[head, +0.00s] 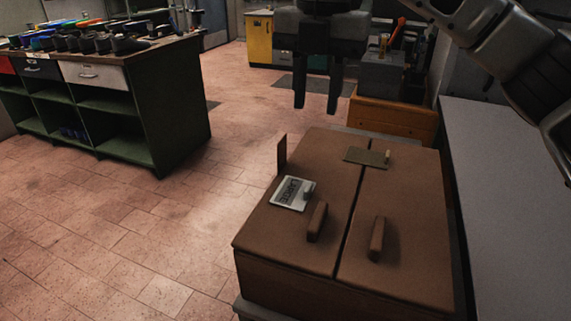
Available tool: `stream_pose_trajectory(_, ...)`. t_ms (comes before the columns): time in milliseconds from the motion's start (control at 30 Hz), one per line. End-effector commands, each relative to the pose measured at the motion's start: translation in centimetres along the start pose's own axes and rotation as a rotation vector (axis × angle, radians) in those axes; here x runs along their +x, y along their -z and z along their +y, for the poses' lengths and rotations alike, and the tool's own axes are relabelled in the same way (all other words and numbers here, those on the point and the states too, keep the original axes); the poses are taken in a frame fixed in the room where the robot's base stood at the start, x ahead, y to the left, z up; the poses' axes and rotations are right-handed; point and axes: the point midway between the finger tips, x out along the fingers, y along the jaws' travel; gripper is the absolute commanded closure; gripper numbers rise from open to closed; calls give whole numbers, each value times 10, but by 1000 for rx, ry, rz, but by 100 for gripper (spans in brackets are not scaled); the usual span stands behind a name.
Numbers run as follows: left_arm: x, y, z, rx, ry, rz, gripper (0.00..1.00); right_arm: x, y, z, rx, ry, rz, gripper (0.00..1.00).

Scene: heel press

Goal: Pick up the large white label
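The large white label (292,194) is a pale plate with dark lettering and a small peg at its right side. It lies on the left lid of the brown two-lid box (257,240), close to that lid's left edge. My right gripper (317,100) hangs at the top centre with its fingers pointing down and apart, nothing between them. It appears above and beyond the box, away from the label. My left gripper is not in view.
An olive plate (367,157) with a peg lies across the box's far part. Two brown handles (317,222) (377,239) stand up from the lids. A small upright brown panel (282,155) stands at the left edge. A grey table (510,210) is right; a green shelf unit (172,110) is left.

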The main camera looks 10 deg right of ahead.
Motion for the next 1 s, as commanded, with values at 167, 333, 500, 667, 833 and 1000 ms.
stream_pose_trajectory(167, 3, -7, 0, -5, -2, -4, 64, 28, 1, 0, -4, 2, 6, 67)
stream_pose_trajectory(333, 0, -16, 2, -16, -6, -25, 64, 63, 1, 0, -3, 3, 5, 67)
stream_pose_trajectory(500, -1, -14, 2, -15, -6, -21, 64, 93, 1, 0, -2, 2, 3, 67)
stream_pose_trajectory(667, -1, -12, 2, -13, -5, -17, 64, 106, 1, 0, -2, 0, 2, 67)
stream_pose_trajectory(833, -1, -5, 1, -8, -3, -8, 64, 121, 1, 0, -2, 1, 3, 67)
stream_pose_trajectory(1000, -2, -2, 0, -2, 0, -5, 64, 147, 1, 0, -2, 0, 3, 67)
